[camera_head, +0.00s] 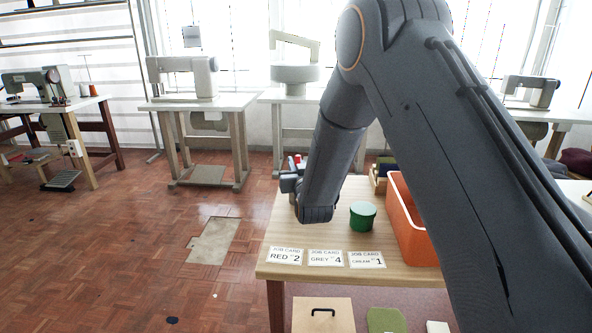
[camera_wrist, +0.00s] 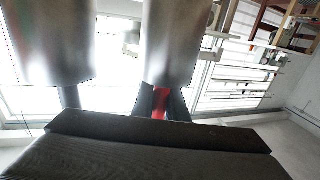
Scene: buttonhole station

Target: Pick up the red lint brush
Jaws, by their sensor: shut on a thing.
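The red lint brush shows only as a small red piece (camera_wrist: 160,104) between two dark finger parts in the wrist view. A small bit of red (camera_head: 298,158) also shows beside my gripper (camera_head: 291,182) in the head view. My gripper is shut on the red brush, over the left side of the wooden table (camera_head: 279,248). Most of the brush is hidden by the gripper and arm, and its tilt cannot be told.
A green round tin (camera_head: 363,216) stands right of my wrist, and an orange bin (camera_head: 404,222) stands beyond it. Job cards for red (camera_head: 285,256), grey (camera_head: 325,258) and cream (camera_head: 366,260) lie along the front edge. Sewing machine tables stand behind; the floor at left is open.

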